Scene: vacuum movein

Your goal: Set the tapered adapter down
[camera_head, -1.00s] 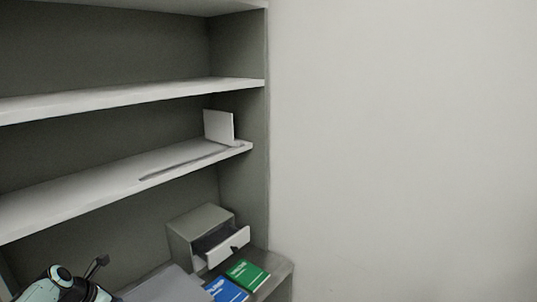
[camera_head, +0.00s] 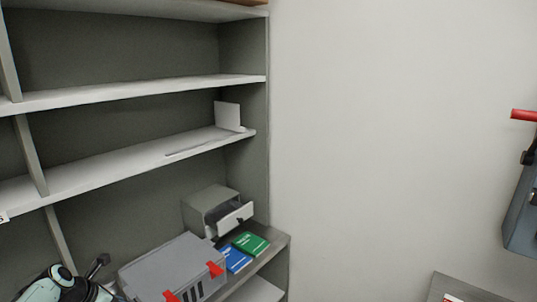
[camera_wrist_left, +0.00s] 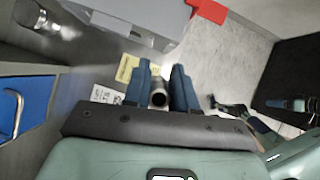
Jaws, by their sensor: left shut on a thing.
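The tapered adapter (camera_wrist_left: 158,98) shows in the left wrist view as a short grey tube with a dark round opening, between the two blue fingers. My left gripper (camera_wrist_left: 162,88) is shut on it. Most of its length is hidden by the fingers, so I cannot tell its taper. In the head view my left arm comes in at the bottom left corner, beside a grey case with red latches (camera_head: 172,262); the adapter cannot be made out there. My right gripper is not in view.
The grey shelf unit's lower surface (camera_head: 268,262) holds the case, a blue booklet (camera_head: 236,259), a green booklet (camera_head: 250,243) and a small box with an open drawer (camera_head: 210,208). The middle shelf (camera_head: 110,172) is largely bare. In the wrist view a metallic cylinder (camera_wrist_left: 38,17) is at upper left.

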